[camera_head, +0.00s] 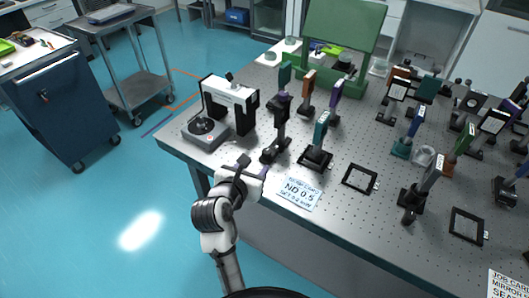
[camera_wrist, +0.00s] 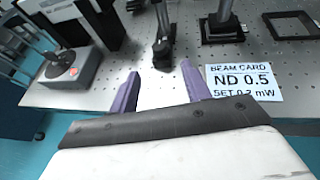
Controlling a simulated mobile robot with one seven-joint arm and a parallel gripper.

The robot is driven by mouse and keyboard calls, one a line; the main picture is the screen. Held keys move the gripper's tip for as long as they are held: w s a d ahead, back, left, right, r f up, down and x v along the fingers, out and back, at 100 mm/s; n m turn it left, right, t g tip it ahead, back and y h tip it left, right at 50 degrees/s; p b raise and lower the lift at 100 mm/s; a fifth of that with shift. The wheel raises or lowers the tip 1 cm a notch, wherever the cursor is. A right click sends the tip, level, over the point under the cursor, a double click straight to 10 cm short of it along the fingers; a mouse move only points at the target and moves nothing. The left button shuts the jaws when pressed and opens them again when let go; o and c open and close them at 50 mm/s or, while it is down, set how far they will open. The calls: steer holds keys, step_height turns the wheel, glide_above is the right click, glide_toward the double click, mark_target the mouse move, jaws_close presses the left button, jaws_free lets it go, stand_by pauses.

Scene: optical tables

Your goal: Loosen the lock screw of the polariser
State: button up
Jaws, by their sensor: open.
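My gripper (camera_head: 254,167) is at the front edge of the optical table (camera_head: 335,215). In the wrist view its two purple fingers (camera_wrist: 160,78) are apart, with nothing between them. A black post-mounted optic (camera_head: 281,112) stands just beyond the gripper. Its post and foot (camera_wrist: 163,45) show ahead of the fingertips in the wrist view, apart from them; its top is cut off there. No readable label tells which mount is the polariser, and I cannot make out a lock screw.
A white card reading ND 0.5 (camera_head: 299,192) lies right of my gripper. A grey box with a red button (camera_head: 205,132) and a black-and-white arch (camera_head: 230,97) stand to the left. Several mounts, including a teal one (camera_head: 321,132), and a flat black frame (camera_head: 360,179) are further right.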

mark_target(265, 153)
steer(key=p+x, duration=0.1)
steer(key=x, duration=0.9)
steer(key=shift+r+p, duration=0.1)
steer(key=shift+p, duration=0.2)
steer(key=shift+s, duration=0.1)
steer(key=shift+c, duration=0.2)
steer(key=shift+a, duration=0.1)
steer(key=c, duration=1)
